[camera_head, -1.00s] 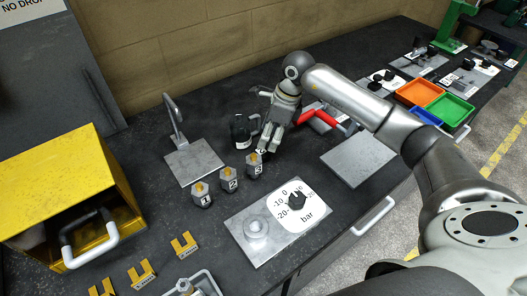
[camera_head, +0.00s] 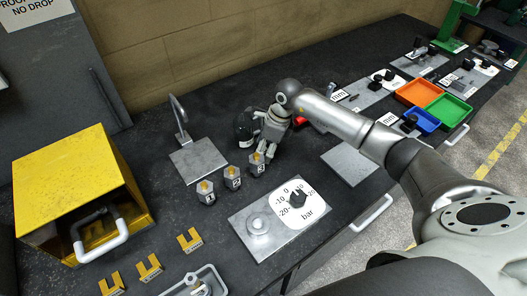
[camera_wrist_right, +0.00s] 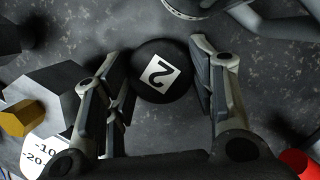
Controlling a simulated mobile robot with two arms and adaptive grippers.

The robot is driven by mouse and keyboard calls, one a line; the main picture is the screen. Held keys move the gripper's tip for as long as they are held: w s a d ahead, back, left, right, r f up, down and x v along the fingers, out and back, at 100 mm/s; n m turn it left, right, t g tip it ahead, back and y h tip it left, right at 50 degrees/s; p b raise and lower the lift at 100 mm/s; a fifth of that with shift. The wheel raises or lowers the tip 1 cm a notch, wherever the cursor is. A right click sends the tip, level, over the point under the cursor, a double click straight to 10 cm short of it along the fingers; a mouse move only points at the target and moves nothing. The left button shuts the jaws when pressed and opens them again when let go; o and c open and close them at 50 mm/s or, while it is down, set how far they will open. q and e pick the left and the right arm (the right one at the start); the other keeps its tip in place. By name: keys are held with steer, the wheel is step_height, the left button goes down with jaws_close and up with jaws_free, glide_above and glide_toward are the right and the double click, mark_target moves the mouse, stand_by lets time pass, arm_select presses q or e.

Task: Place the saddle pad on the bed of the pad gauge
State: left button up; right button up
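In the head view my right gripper (camera_head: 266,151) is just right of a black rounded object (camera_head: 243,128), beside the numbered blocks. Right of it, a plain grey plate (camera_head: 348,166) and a dial marked mm (camera_head: 388,119) may belong to the pad gauge; my right arm partly covers that area. My left gripper is out of view.
Hexagonal blocks with yellow tops (camera_head: 232,178) stand left of the gripper. A bar gauge plate (camera_head: 260,245) lies in front, a hooked stand (camera_head: 198,160) behind. A yellow box (camera_head: 70,185) is at left. A red handle (camera_wrist_right: 298,162) is close to the right finger.

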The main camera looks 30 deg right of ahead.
steer(key=shift+c, duration=1.4)
steer(key=shift+r, duration=0.1)
